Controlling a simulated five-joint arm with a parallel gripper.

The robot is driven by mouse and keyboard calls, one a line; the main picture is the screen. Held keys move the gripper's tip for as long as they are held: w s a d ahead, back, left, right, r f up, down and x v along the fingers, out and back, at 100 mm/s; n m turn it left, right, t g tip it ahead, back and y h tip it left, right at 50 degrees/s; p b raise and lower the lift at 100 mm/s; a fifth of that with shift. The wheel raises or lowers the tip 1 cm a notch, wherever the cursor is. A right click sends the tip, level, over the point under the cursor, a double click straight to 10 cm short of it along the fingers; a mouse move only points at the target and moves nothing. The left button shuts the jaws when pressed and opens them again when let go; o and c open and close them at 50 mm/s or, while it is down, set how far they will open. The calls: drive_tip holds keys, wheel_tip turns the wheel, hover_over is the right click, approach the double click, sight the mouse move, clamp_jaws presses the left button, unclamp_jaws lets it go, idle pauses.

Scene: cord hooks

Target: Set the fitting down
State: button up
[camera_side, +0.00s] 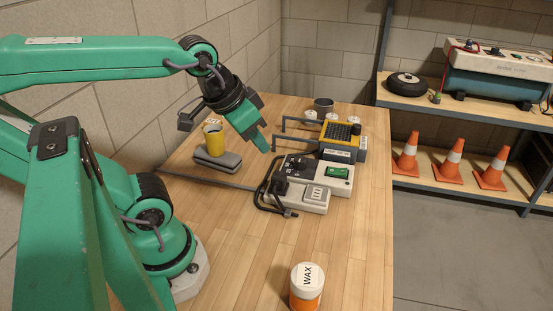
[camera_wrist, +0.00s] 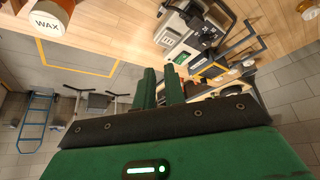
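My gripper (camera_side: 264,146) is above the table, left of the yellow-topped device and behind the pale control unit. In the wrist view its two green fingers (camera_wrist: 162,90) stand a little apart, and I see nothing held between them. I cannot tell for certain which thing is the fitting. A black plug-like piece with a dark cord (camera_side: 281,187) rests on the left part of the pale control unit (camera_side: 315,197). The cord loops at that unit's left front. The unit also shows in the wrist view (camera_wrist: 172,30).
A wax jar (camera_side: 306,287) stands at the front. The table's middle front is clear. Shelving with cones (camera_side: 451,160) stands beyond the right edge.

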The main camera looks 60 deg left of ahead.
drive_tip(key=shift+w+a+r, duration=0.15)
drive_tip(key=shift+w+a, duration=0.1)
drive_tip(key=shift+w, duration=0.15)
clamp_jaws()
drive_tip(key=w+a+f+n+g+y, duration=0.1)
drive_tip(key=w+a+n+g, duration=0.15)
drive_tip(key=w+a, duration=0.55)
drive_tip(key=w+a+n+g, duration=0.1)
drive_tip(key=w+a+n, duration=0.3)
drive_tip(key=a, duration=0.7)
drive_tip(key=a+f+n+g, duration=0.1)
drive_tip(key=a+f, duration=0.5)
drive_tip(key=a, duration=0.5)
drive_tip(key=a+f+n+g+h, duration=0.1)
drive_tip(key=a+f+n, duration=0.1)
drive_tip(key=a+f, duration=0.5)
drive_tip(key=a, duration=0.4)
drive_tip(key=shift+s+f, duration=0.15)
wheel_tip(320, 180, down, 10)
drive_tip(key=shift+r, duration=0.1)
drive_tip(key=shift+w+a, duration=1.3)
drive_tip(key=shift+a, duration=0.25)
